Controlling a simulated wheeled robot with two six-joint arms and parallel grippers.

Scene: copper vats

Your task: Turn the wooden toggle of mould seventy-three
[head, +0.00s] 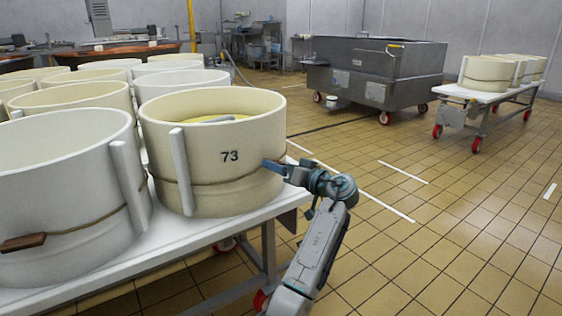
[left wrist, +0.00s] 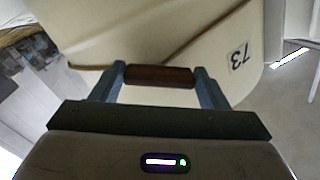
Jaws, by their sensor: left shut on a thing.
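Mould seventy-three (head: 205,150) is a cream round mould with a black "73" on its side, upright on a white table, with pale yellow contents. A cord runs around its lower part. My left gripper (head: 270,163) is at the mould's right side. In the left wrist view the brown wooden toggle (left wrist: 160,76) lies lengthwise between the two fingers, which are shut on its ends, close to the mould wall (left wrist: 150,35). In the head view the gripper hides the toggle. My right gripper is not in view.
Several other moulds crowd the white table (head: 235,230) to the left; the nearest has its own wooden toggle (head: 22,243). A grey steel vat on wheels (head: 375,75) and a trolley with moulds (head: 490,92) stand farther back. The tiled floor on the right is clear.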

